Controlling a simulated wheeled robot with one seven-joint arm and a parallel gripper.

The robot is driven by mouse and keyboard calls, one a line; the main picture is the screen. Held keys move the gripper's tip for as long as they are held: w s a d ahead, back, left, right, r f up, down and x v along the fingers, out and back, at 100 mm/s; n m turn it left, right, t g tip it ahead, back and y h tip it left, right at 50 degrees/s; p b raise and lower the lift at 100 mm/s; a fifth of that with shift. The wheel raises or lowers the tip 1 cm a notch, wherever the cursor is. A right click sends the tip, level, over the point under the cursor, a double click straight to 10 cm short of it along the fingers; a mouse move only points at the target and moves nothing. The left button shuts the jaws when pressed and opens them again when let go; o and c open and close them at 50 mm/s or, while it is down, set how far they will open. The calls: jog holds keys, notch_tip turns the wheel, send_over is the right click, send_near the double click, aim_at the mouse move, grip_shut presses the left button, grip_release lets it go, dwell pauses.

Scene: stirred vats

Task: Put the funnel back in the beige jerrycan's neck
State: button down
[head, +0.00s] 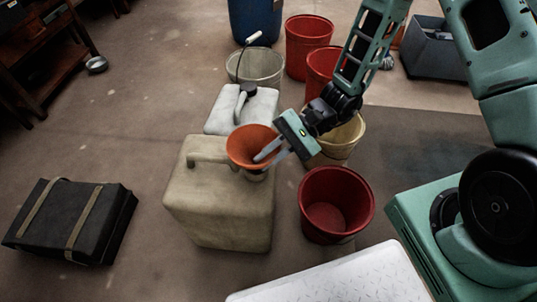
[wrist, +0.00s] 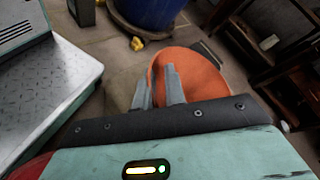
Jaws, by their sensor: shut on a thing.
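The orange funnel (head: 246,140) is at the top right of the beige jerrycan (head: 218,210) in the head view, wide mouth up. My gripper (head: 268,152) reaches in from the right and is shut on the funnel's rim. In the wrist view the two grey fingers of my gripper (wrist: 158,88) overlap the funnel (wrist: 205,72). The jerrycan stands upright on the floor, its handle left of the funnel. The funnel hides most of the neck and its own spout, so I cannot tell whether the spout is inside the neck.
A pale grey jerrycan (head: 262,112) stands just behind the beige one. Red buckets (head: 336,205), a cream bucket (head: 345,138) and a blue drum (head: 255,18) stand around. A black case (head: 70,220) lies at left. Floor between case and jerrycan is clear.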

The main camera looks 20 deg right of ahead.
jog(key=shift+f, duration=0.45)
dwell(0.4)
jog(key=c, duration=1.4)
grip_release()
jog(key=p+v, duration=0.5)
jog(key=v, duration=1.2)
jog(key=s+a+r+n+t+h, duration=0.3)
jog(key=s+a+r+n+h, duration=0.95)
jog(key=s+r+n, duration=0.3)
jog(key=shift+m+t, duration=0.35)
jog(key=shift+t, duration=0.05)
jog(key=r+p, duration=0.9)
jog(key=r, duration=0.1)
jog(key=r+p, duration=1)
jog(key=s+r+p, duration=0.1)
jog(key=r+p, duration=0.9)
jog(key=shift+s+d+r, duration=0.1)
jog(key=shift+d+r, duration=0.15)
jog(key=shift+r, duration=0.05)
